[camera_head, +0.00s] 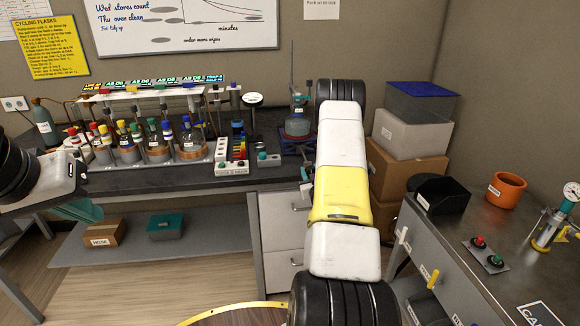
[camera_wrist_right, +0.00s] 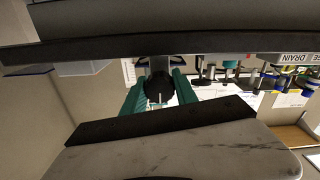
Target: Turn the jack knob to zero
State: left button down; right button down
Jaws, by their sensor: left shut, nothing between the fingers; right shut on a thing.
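The black jack knob (camera_wrist_right: 158,80) shows in the right wrist view, with a thin pale mark at its lower part. My right gripper (camera_wrist_right: 160,94) has its two teal fingers on either side of the knob and is shut on it. In the head view my right arm reaches over the back bench and hides the knob and most of the gripper. A dark blue jack plate (camera_head: 291,147) under a round flask (camera_head: 298,127) shows beside that arm. My left gripper (camera_head: 80,211) is shut and empty at the left, in front of the bench.
A rack of several bottles with coloured caps (camera_head: 160,150) and a switch box (camera_head: 232,153) stand left of the jack. Stacked boxes (camera_head: 408,138) stand right of my arm. A side bench (camera_head: 480,222) holds an orange pot (camera_head: 507,190) and a gauge (camera_head: 570,191).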

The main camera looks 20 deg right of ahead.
dwell(0.3)
jog(key=c, duration=1)
grip_release()
jog(key=shift+o, duration=0.2)
jog(key=v, duration=0.7)
jog(key=shift+s, duration=0.4)
jog(key=shift+a, duration=0.1)
